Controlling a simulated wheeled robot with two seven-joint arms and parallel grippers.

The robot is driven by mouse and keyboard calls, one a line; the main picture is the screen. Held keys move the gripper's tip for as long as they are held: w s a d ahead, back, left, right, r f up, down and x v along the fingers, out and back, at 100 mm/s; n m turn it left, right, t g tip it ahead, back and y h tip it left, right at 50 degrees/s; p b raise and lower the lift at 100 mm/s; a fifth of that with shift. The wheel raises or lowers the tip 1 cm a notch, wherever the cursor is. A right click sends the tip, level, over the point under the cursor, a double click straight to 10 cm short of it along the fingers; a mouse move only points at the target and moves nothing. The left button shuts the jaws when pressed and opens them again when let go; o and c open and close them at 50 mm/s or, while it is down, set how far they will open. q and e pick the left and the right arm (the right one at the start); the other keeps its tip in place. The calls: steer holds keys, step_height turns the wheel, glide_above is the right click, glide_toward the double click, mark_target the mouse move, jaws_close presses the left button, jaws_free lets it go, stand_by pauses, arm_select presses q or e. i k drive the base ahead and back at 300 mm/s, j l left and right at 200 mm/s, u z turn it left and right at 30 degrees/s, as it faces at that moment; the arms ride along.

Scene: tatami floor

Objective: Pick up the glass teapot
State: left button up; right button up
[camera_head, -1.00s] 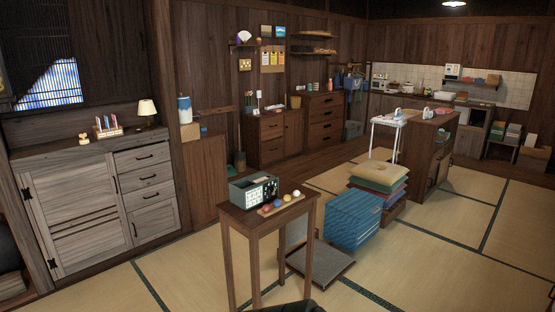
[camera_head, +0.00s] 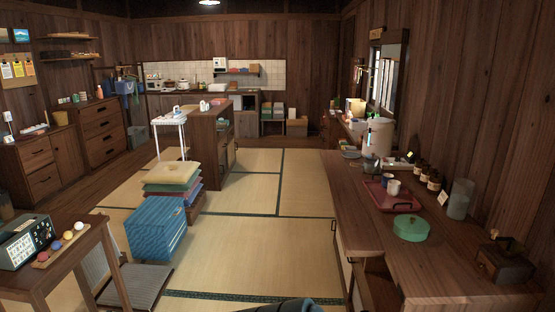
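A small greyish, pot-shaped thing (camera_head: 370,162) stands at the far end of the wooden counter (camera_head: 360,205) on the right. It may be the glass teapot, but it is too small and dim to be sure. A pale cylinder stands close behind it. Neither of my grippers shows in the head view. Only a dark rounded part, likely mine, shows at the bottom edge.
On the counter are a red tray (camera_head: 378,196) with cups, a green round container (camera_head: 412,228), several brown jars (camera_head: 427,177), a clear cylinder (camera_head: 460,199) and a wooden box (camera_head: 502,262). Blue crate (camera_head: 155,232) and cushions (camera_head: 172,174) stand left. Tatami between is clear.

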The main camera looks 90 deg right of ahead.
mark_target(371, 169)
steer(key=z, duration=3.45)
